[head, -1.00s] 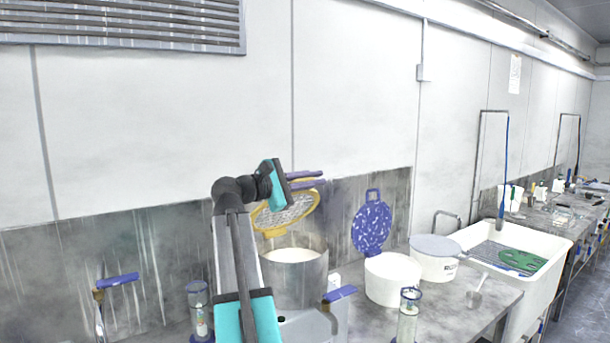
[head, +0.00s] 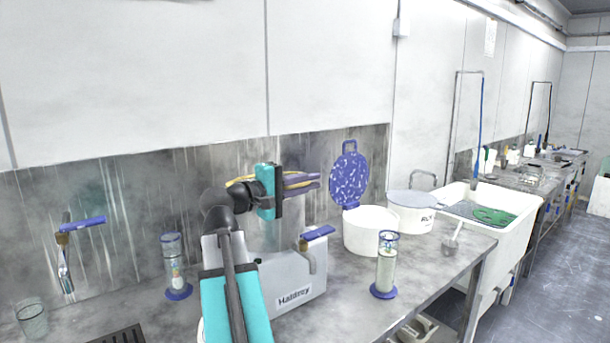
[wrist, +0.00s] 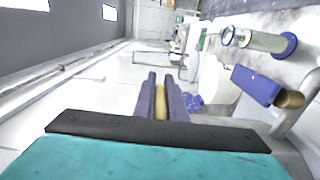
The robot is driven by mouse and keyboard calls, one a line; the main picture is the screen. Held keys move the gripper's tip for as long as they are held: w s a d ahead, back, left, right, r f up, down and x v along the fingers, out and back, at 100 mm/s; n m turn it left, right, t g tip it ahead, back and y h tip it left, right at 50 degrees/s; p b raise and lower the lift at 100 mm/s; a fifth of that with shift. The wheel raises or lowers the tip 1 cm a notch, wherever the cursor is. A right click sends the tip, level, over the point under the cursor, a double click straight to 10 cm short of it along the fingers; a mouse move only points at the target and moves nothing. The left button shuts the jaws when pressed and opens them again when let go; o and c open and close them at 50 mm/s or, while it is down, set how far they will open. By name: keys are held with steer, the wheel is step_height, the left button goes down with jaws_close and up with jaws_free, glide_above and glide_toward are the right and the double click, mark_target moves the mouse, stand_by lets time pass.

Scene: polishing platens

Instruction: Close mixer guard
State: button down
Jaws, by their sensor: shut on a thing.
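The mixer (head: 293,284), a pale machine with a name label, stands on the bench in the head view. Its guard (head: 238,181) has a yellow rim, seen nearly edge-on and partly hidden behind my arm and gripper. My gripper (head: 312,180) has purple fingers and is shut on the guard's rim. In the wrist view a yellow strip (wrist: 160,101) of the guard lies between the two fingers. The mixer's bowl is mostly hidden behind my arm. Whether the guard touches the bowl cannot be told.
A blue-handled lever (head: 318,233) is close below the gripper. A white tub (head: 371,233), a lidded tub (head: 412,216) and a clear cylinder (head: 386,265) stand to the right. A blue speckled disc (head: 349,178) is at the wall. Another cylinder (head: 173,262) stands left.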

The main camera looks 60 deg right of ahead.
steer(key=shift+m, duration=0.3)
steer(key=shift+a+f+b, duration=0.1)
steer(key=shift+f+b, duration=0.95)
steer(key=shift+f, duration=1.6)
steer(key=shift+f, duration=0.1)
steer(key=c, duration=1.8)
jaws_free()
steer(key=shift+w+a, duration=0.1)
steer(key=shift+a, duration=0.25)
steer(key=b+v, duration=0.1)
steer(key=v, duration=1.2)
